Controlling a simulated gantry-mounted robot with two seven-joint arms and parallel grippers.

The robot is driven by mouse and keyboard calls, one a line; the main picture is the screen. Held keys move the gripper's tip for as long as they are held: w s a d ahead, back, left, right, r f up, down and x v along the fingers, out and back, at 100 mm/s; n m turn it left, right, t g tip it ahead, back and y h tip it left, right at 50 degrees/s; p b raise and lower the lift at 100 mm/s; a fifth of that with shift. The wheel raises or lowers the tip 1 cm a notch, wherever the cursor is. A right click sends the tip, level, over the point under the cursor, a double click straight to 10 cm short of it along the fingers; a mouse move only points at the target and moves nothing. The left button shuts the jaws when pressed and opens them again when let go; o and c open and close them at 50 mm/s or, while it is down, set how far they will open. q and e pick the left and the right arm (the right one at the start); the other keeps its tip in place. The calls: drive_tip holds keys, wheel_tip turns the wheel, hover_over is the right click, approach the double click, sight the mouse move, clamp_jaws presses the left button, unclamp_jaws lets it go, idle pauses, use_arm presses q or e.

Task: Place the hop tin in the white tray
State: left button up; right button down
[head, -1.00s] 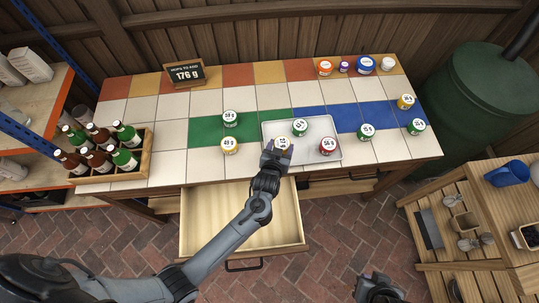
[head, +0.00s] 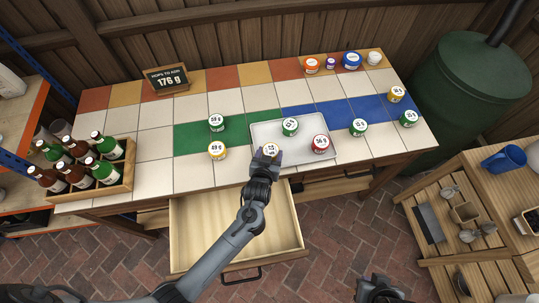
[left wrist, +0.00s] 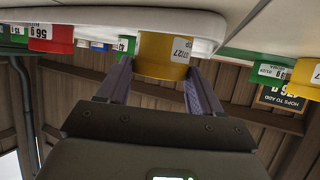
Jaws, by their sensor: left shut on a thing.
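The white tray (head: 258,132) lies on the tiled table, toward its front edge. A green-banded tin (head: 290,127) and a red tin labelled 56 g (head: 320,144) stand in it. My left gripper (head: 268,155) is at the tray's front left part, shut on a yellow tin with a white lid (head: 271,149). In the left wrist view the yellow tin (left wrist: 163,55) sits between both fingers, against the tray's rim (left wrist: 210,25). I cannot tell whether it touches the tray floor. My right gripper (head: 380,292) is at the bottom edge, its jaws unclear.
Another yellow tin (head: 217,150) and a green tin (head: 216,123) stand left of the tray. Green tins (head: 359,127) stand to its right. A sign (head: 167,79) reads 176 g. A bottle crate (head: 125,180) is at the left. A drawer (head: 235,230) stands open below.

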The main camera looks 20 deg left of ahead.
use_arm(q)
drive_tip(key=shift+f, duration=0.2)
drive_tip(key=o, duration=1)
drive_tip(key=shift+o, duration=0.2)
drive_tip(key=shift+r, duration=0.15)
drive_tip(key=shift+s+d+r, duration=0.1)
drive_tip(key=shift+s+r, duration=0.25)
drive_tip(key=shift+s, duration=0.1)
drive_tip(key=s+a+r+m+g, duration=0.1)
drive_tip(key=s+a+r+g, duration=0.1)
drive_tip(key=s, duration=0.7)
drive_tip(key=s+a+r+m+g+h+p, duration=0.1)
drive_tip(key=s+r+g, duration=0.3)
drive_tip(key=s, duration=0.5)
drive_tip(key=s+a+r+m+g+h+p, duration=0.1)
drive_tip(key=s+a+r+m+g, duration=0.1)
drive_tip(key=s, duration=0.7)
drive_tip(key=shift+s+a+r+g, duration=0.3)
drive_tip(key=shift+r+g, duration=0.2)
drive_tip(key=shift+r, duration=0.1)
